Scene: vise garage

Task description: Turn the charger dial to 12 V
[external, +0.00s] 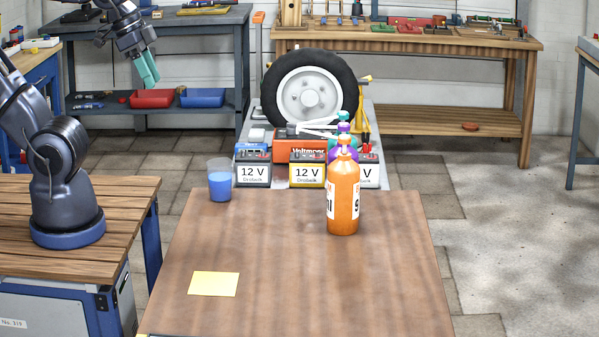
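An orange box (298,153) with partly readable lettering like "Voltmeer" stands behind the batteries, below the wheel. It may be the charger; I cannot make out a dial on it. Its right part is hidden behind bottles. Several batteries stand in a row in front of it, including a left one (253,170) and a yellow-edged one (307,171), both labelled 12 V. My gripper (147,72), with teal fingers, hangs at the upper left, well left of the box and apart from it. The fingers look close together, but their gap is not clear. No object shows between them.
An orange bottle (343,197) stands on the brown table (290,285), with purple and teal-topped bottles behind it. A cup of blue liquid (220,180) stands at the table's far left corner. A yellow note (214,284) lies nearer. A wheel (308,92) stands behind the box.

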